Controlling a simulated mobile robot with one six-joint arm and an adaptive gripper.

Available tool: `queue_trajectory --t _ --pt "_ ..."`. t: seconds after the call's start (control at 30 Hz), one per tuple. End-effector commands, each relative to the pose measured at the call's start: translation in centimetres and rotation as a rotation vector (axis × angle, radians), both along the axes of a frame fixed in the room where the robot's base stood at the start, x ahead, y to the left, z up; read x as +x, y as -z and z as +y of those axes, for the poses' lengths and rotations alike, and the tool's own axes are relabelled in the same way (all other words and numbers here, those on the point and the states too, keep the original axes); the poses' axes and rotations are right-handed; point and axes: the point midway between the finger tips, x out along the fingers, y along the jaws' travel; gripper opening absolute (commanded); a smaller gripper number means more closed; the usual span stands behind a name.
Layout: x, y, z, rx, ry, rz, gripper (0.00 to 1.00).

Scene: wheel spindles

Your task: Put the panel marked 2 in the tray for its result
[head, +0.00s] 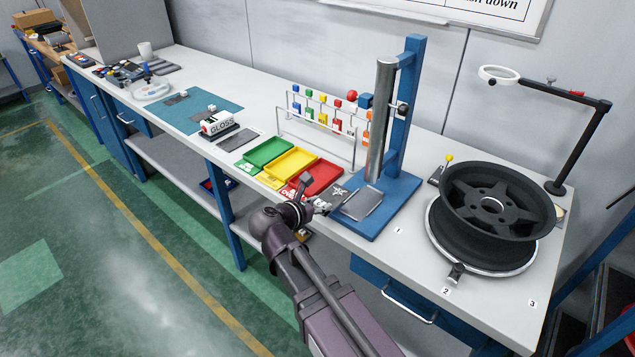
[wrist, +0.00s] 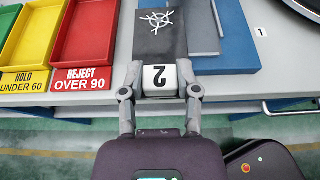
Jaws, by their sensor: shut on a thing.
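My gripper (wrist: 160,88) is shut on the white end block, marked 2, of a dark panel (wrist: 160,35). The panel bears a white wheel-like mark. In the head view, my gripper (head: 318,205) and the panel (head: 338,191) are at the bench's front, between the red tray and the blue stand. I cannot tell whether the panel touches the surface below. The red tray (head: 316,178) is left of it, labelled REJECT OVER 90 in the wrist view (wrist: 88,78). The yellow tray (head: 290,166), labelled HOLD UNDER 60, is beside it. The green tray (head: 268,152) is farther left; its label is unreadable.
A grey panel (head: 363,203) lies on the blue stand base (head: 395,205), right of my gripper. A tall metal cylinder (head: 381,120) rises there. A wire rack (head: 320,130) with coloured pieces stands behind the trays.

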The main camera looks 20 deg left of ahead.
Motion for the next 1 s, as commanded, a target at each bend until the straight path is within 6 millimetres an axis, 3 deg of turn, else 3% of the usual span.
queue_trajectory --t 0.13,0.57,0.77,1.0 --pt "0.2 0.2 -1.4 -0.001 0.001 -0.001 0.0" --pt "0.6 0.2 -1.2 -0.001 0.0 -0.001 0.0" --pt "2.2 0.5 0.1 -0.001 -0.001 -0.001 0.0" --pt "5.8 0.9 2.8 0.0 0.0 -0.001 0.0"
